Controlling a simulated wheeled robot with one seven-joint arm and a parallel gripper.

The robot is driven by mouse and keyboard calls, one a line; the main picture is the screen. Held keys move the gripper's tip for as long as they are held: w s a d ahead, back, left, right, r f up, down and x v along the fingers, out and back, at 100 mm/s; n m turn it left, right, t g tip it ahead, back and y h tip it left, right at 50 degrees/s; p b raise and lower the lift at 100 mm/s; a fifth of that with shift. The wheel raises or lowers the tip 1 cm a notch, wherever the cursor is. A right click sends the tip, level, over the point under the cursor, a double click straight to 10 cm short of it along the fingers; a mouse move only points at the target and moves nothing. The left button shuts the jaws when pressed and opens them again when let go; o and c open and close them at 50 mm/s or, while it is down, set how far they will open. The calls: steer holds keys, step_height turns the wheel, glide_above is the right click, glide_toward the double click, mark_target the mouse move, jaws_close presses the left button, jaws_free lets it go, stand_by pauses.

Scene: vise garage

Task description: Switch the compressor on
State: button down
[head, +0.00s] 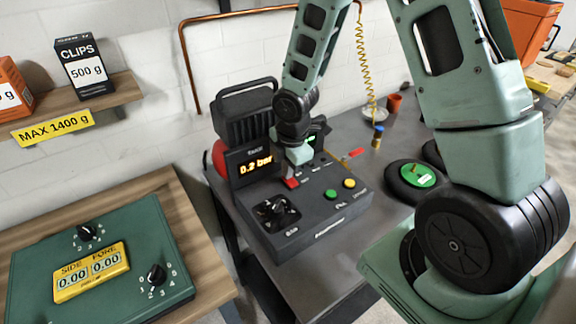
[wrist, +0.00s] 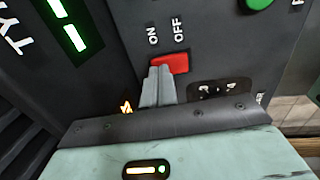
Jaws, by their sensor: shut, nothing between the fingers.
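The dark compressor (head: 318,222) stands on the grey bench in the head view. Its orange display (head: 255,166) reads 0.2 bar. The red switch (head: 291,183) is on its control panel, below my gripper (head: 294,174). In the wrist view the red switch (wrist: 171,62) lies below the printed words ON and OFF. My gripper (wrist: 160,70) is shut and empty, its grey fingertips at the left part of the red switch and overlapping it in the picture. I cannot tell whether they touch it, or which position the switch is in.
On the panel are a black knob (head: 276,213), a green button (head: 330,194) and a yellow button (head: 349,183). A green-topped black disc (head: 414,177) lies on the bench to the right. A green box with dials (head: 100,262) is at the left.

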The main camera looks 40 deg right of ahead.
steer(key=shift+w+f, duration=0.1)
steer(key=shift+f, duration=0.2)
steer(key=shift+r, duration=0.1)
steer(key=shift+s, duration=0.2)
steer(key=shift+s+r, duration=0.1)
steer(key=shift+s, duration=0.55)
steer(key=shift+r+p, duration=0.45)
steer(key=shift+r, duration=0.1)
step_height(320, 180, up, 13)
steer(key=s+p, duration=0.2)
steer(key=p, duration=0.2)
steer(key=shift+p, duration=0.3)
